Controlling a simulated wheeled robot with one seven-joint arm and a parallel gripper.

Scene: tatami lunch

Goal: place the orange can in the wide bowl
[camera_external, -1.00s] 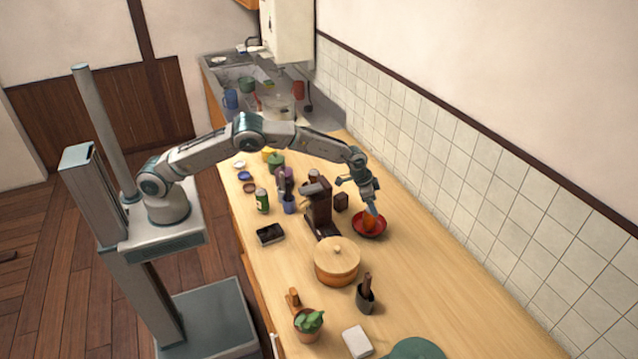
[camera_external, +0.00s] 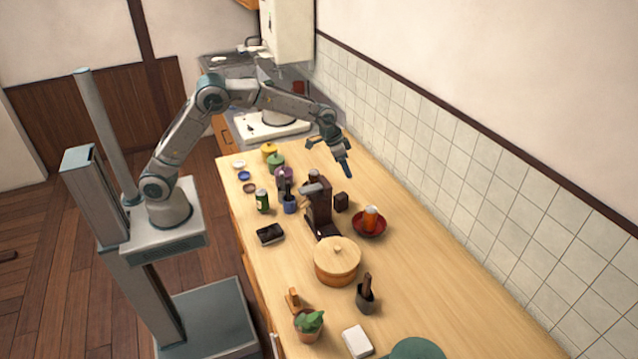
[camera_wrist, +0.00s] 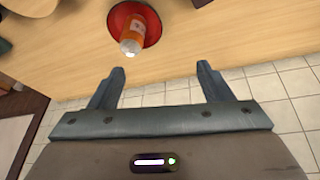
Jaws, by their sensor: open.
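The orange can (camera_external: 370,218) stands in the wide red bowl (camera_external: 358,230) on the counter, near the tiled wall. In the wrist view the orange can (camera_wrist: 133,33) rests inside the red bowl (camera_wrist: 152,22), and its pale end faces the camera. My gripper (camera_external: 347,172) is up and behind the bowl, clear of it and of the can. In the wrist view my gripper (camera_wrist: 161,80) has its two fingers spread apart with nothing between them.
A dark brown coffee machine (camera_external: 318,205) and a small dark box (camera_external: 341,202) stand left of the bowl. A lidded wooden pot (camera_external: 337,262) is in front. The counter (camera_external: 440,270) is clear to the right of the bowl.

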